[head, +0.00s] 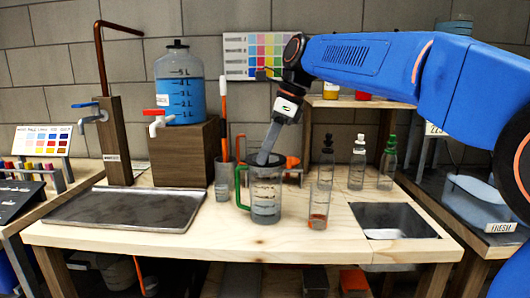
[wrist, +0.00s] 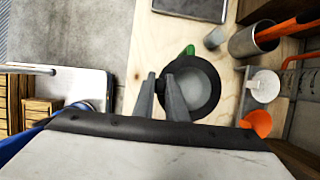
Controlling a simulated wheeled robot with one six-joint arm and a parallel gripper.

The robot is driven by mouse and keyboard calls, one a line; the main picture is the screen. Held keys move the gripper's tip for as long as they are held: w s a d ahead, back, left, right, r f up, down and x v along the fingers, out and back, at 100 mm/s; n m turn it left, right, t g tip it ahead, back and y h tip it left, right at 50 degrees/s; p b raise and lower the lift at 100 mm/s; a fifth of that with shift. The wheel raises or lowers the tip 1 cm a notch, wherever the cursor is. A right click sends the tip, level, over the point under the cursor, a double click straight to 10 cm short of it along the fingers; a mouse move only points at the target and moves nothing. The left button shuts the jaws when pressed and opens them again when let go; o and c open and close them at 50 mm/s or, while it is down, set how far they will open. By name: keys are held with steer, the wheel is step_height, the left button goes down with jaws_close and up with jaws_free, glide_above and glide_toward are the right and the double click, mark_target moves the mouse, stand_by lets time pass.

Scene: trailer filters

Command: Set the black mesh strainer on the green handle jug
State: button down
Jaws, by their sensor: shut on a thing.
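The green handle jug (head: 266,199) stands upright on the wooden bench, a clear measuring jug with its green handle on the left. The handle also shows in the wrist view (wrist: 190,50). My gripper (head: 266,156) points down at the jug's top. In the wrist view, the black mesh strainer (wrist: 213,88) shows as a dark ring around a pale grey mesh. My gripper's fingers (wrist: 160,80) are shut on its near left side. The strainer lies over the jug in that view, hiding most of it. I cannot tell whether it touches the jug's rim.
A metal tray (head: 128,208) lies left of the jug. A cup with an orange rod (head: 224,178) stands behind. Bottles, one orange at its base (head: 319,206), stand to the right. White (wrist: 264,86) and orange (wrist: 257,123) round pieces sit close by.

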steer(key=shift+f, duration=0.6)
steer(key=c, duration=2)
jaws_free()
steer(key=shift+c, duration=0.2)
steer(key=v, duration=1.1)
steer(key=s+d+f+n+t+h, duration=0.1)
steer(key=s+d+f+n, duration=0.5)
steer(key=f, duration=0.6)
steer(key=s+d+f+n+t+h, duration=0.2)
steer(key=s+d+f+n, duration=0.4)
steer(key=s+d+f, duration=0.5)
steer(key=s+d+f+n+t+h, duration=0.1)
steer(key=s+d+f+n, duration=0.5)
steer(key=s+f, duration=0.5)
step_height(320, 180, down, 2)
steer(key=d, duration=0.2)
steer(key=shift+d+t+h, duration=0.25)
steer(key=shift+t+h, duration=0.05)
